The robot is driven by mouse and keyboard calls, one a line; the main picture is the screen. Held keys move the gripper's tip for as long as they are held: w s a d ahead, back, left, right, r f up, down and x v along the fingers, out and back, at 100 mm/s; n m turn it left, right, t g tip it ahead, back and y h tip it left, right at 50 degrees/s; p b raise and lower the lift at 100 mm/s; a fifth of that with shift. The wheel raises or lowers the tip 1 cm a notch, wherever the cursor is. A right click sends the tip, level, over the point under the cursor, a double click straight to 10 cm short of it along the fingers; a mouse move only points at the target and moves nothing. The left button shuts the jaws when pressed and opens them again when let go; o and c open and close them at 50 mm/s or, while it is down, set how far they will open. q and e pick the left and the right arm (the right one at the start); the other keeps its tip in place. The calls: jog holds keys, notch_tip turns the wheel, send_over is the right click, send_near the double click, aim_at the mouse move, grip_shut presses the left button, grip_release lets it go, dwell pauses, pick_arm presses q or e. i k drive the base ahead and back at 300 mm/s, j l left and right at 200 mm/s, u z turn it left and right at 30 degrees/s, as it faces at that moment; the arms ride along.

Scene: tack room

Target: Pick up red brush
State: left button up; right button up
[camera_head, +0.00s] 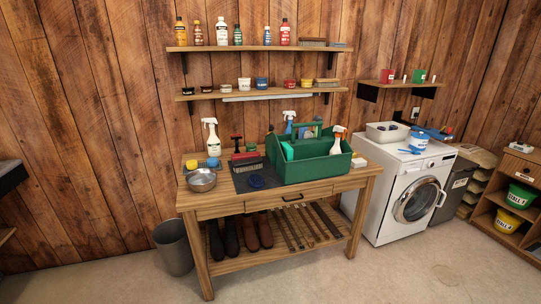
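A low red-topped item (245,156), which looks like the red brush, lies on the wooden workbench (330,182) left of the green tote (305,170). A brown and grey bristled brush (249,167) sits right in front of it and hides part of it. A small upright red and black item (237,144) stands just behind it; I cannot tell what this is. Neither of my grippers shows in the head view.
A white spray bottle (212,138), a metal bowl (202,180), sponges and a blue round item (256,182) share the bench top. A bin (172,248) stands left of the bench, a washing machine (400,190) right. Floor in front is clear.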

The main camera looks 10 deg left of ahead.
aim_at(237, 157)
jog(key=i+j+z, duration=0.25)
jog(key=j, duration=0.15)
jog(key=j+z, duration=0.2)
jog(key=j, duration=0.15)
jog(key=i+j+z, duration=0.25)
jog(key=j, duration=0.2)
jog(key=k, duration=0.1)
